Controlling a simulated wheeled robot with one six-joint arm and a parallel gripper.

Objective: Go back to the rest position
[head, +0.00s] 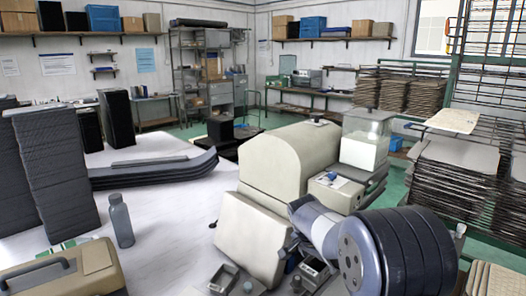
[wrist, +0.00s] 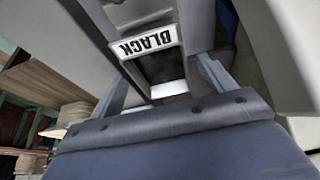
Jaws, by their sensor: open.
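In the wrist view my gripper (wrist: 162,72) is open, with one grey finger on each side of a small dark-centred holder (wrist: 147,42) labelled BLACK. The label reads upside down. I cannot tell whether the fingers touch the holder, and I see nothing held between them. In the head view my arm fills the lower right, in front of the cream machine, and the gripper's fingers cannot be made out there.
A cream machine (head: 285,160) stands close beside my arm. Small open boxes (head: 224,278) sit at its foot. A grey bottle (head: 121,222), a toolbox (head: 65,272) and dark panel stacks (head: 55,165) stand on the white table (head: 165,220). Racks (head: 450,180) stand at right.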

